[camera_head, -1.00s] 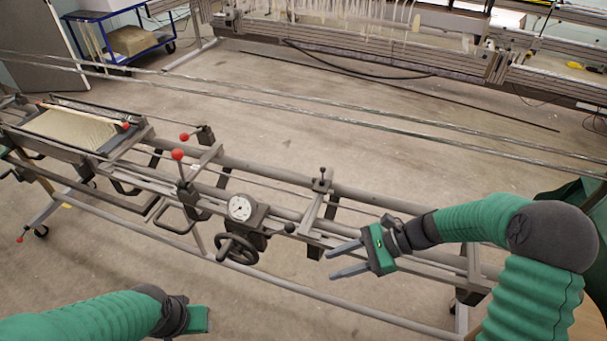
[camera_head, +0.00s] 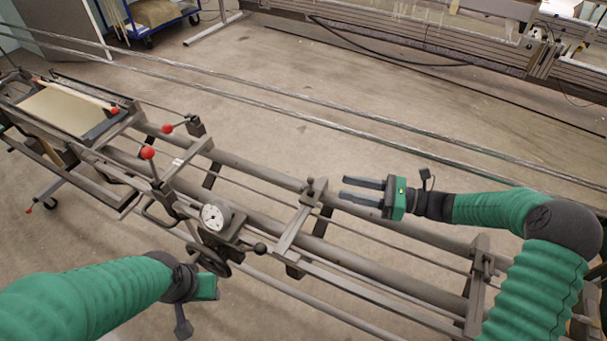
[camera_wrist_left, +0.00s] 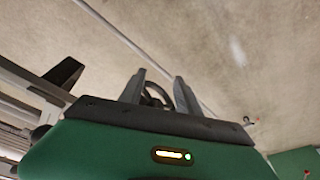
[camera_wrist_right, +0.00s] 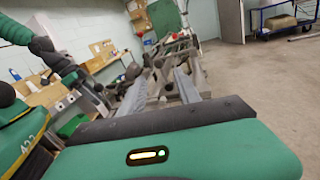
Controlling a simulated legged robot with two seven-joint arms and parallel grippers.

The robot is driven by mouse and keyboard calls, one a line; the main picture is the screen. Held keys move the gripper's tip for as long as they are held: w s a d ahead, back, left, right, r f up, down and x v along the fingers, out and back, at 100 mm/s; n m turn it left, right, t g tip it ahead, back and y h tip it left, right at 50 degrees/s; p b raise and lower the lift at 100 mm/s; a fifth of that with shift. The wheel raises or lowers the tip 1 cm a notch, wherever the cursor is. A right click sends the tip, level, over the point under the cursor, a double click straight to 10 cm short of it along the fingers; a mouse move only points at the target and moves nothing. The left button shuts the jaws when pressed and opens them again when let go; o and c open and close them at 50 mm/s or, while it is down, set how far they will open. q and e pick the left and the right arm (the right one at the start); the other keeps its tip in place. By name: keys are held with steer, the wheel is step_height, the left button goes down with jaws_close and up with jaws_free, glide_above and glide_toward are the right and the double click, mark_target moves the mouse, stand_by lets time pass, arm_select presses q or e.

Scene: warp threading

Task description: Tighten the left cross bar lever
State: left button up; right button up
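A red-knobbed lever (camera_head: 148,153) stands up from the frame left of the dial. A second red-knobbed lever (camera_head: 167,128) sits just behind it at a cross bar. I cannot tell which is the left cross bar lever. A small dark lever (camera_head: 310,184) stands on the middle cross bar (camera_head: 296,228). My right gripper (camera_head: 362,190) is open and empty, its fingers pointing left, a little right of that small lever. My left gripper (camera_wrist_left: 160,82) shows two spread, empty fingers in the left wrist view. In the head view its fingers are hidden; its wrist is at the lower left, in front of the frame.
The dial gauge (camera_head: 215,217) and a dark handwheel (camera_head: 209,261) are on the frame's near side. A tray (camera_head: 62,108) lies at the far left. Long metal rails (camera_head: 300,114) cross behind. Open floor lies beyond the frame.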

mark_target(311, 187)
steer(key=x, duration=1.3)
steer(key=shift+f, duration=0.2)
steer(key=shift+a, duration=0.35)
jaws_close()
